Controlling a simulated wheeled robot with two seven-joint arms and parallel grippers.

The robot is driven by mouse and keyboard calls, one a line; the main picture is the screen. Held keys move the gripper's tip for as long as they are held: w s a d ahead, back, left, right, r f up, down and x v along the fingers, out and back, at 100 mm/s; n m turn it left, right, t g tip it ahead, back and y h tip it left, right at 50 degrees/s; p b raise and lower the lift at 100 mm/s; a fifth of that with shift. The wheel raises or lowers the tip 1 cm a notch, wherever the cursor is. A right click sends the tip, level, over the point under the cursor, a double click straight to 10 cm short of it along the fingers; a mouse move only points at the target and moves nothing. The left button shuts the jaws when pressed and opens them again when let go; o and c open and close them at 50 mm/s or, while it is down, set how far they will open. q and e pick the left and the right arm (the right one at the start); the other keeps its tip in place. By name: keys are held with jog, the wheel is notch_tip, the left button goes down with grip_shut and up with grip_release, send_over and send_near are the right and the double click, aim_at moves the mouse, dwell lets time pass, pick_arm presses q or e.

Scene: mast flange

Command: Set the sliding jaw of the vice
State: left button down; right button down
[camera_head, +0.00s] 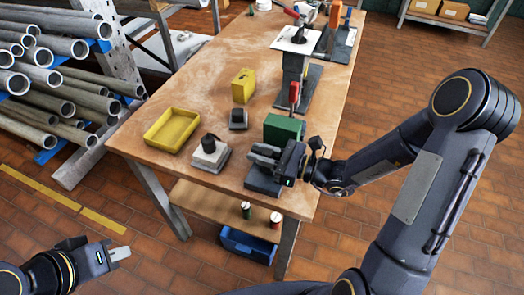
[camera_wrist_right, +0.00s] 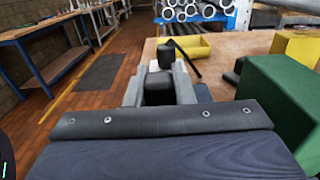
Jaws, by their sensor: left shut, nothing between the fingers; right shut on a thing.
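My right gripper (camera_head: 262,155) is low over the near right part of the workbench, above a dark grey block-like base (camera_head: 262,183) that looks like the vice. In the right wrist view its grey fingers (camera_wrist_right: 158,92) are closed on a small black piece (camera_wrist_right: 158,86). That piece seems to be part of the vice's sliding jaw, but my gripper hides most of it and I cannot tell for sure. My left gripper (camera_head: 119,253) is shut and empty, off the bench at the lower left.
A green block (camera_head: 284,128) stands close beside my right gripper. A pale block with a black knob (camera_head: 209,152), a yellow tray (camera_head: 172,128), a yellow block (camera_head: 243,85) and a small dark block (camera_head: 238,119) lie leftward. A red-handled fixture (camera_head: 294,95) stands behind.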

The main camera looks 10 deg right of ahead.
jog(key=c, duration=1.2)
grip_release()
jog(key=shift+s+a, duration=0.2)
jog(key=shift+s, duration=0.15)
jog(key=shift+c, duration=0.2)
jog(key=shift+w+d, duration=0.1)
jog(key=shift+d, duration=0.3)
jog(key=v, duration=0.7)
jog(key=shift+s+b, duration=0.25)
jog(key=shift+b, duration=0.15)
